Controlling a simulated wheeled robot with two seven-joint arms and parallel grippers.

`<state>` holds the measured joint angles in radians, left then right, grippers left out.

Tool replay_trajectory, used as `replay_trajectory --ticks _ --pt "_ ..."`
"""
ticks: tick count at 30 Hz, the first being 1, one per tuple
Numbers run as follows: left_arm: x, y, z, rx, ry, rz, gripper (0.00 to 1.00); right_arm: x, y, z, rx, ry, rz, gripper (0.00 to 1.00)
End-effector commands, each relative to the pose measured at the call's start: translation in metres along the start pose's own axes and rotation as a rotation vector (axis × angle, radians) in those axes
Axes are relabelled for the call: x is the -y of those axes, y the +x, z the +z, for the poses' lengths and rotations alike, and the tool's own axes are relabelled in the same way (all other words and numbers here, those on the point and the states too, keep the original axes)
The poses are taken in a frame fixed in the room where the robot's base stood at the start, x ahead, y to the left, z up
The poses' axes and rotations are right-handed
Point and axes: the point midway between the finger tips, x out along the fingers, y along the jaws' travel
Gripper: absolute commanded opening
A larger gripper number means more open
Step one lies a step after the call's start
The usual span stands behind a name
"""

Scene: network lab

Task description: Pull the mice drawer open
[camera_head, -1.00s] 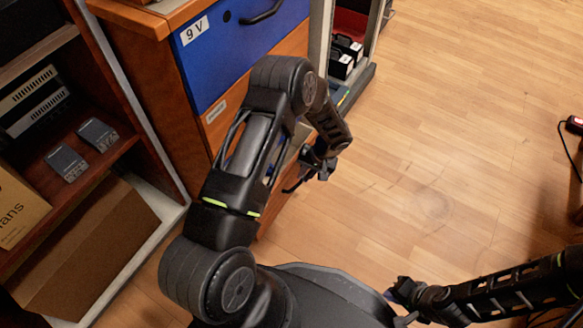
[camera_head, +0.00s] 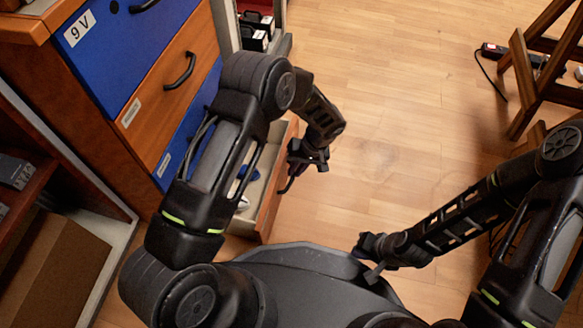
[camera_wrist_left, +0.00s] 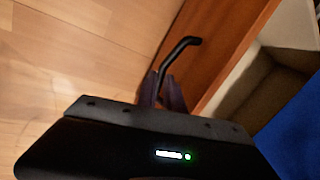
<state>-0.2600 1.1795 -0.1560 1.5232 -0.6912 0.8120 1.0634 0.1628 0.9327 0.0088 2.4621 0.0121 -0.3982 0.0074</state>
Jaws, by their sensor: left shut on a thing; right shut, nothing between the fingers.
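The low drawer (camera_head: 270,208) of the cabinet stands pulled out, with a wooden front and a pale inside. White and blue items (camera_head: 238,188) show in it, partly hidden behind my left arm. My left gripper (camera_head: 291,180) is at the drawer's front. In the left wrist view the fingers (camera_wrist_left: 163,92) are shut on the black bar handle (camera_wrist_left: 182,50) of the wooden front (camera_wrist_left: 232,50). I cannot read this drawer's label. My right gripper (camera_head: 371,268) is shut and empty, beside my base and away from the cabinet.
The cabinet's upper drawers, a blue one marked 9 V (camera_head: 105,45), a wooden one (camera_head: 165,85) and another blue one (camera_head: 185,145), look shut. A shelf with a cardboard box (camera_head: 50,265) stands left. A wooden stand (camera_head: 535,75) and power strip (camera_head: 495,50) are right. The middle floor is clear.

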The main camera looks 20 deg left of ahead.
Motion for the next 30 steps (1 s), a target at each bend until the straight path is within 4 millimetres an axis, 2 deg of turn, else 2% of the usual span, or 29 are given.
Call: replay_trajectory --ticks 5,6,9,19,23,30 --pt "0.0 0.0 -0.001 -0.001 -0.001 0.001 0.0 0.0 0.0 0.0 0.0 0.0 0.0 0.0" --pt "0.0 0.0 -0.001 -0.001 -0.001 0.001 0.13 0.0 0.0 0.0 0.0 0.0 0.0 0.0" --pt "0.0 0.0 -0.001 -0.001 -0.001 0.001 0.21 0.0 0.0 0.0 0.0 0.0 0.0 0.0" --pt "0.001 -0.004 -0.001 -0.001 0.0 0.001 0.21 0.001 -0.002 0.0 0.0 0.0 0.0 0.0" --pt "0.001 -0.019 -0.001 -0.001 -0.001 0.001 0.21 0.003 -0.008 0.001 0.001 -0.001 0.001 0.0" --pt "0.001 -0.059 -0.001 -0.002 -0.001 0.001 0.21 0.008 -0.023 0.002 0.007 -0.002 0.002 0.0"
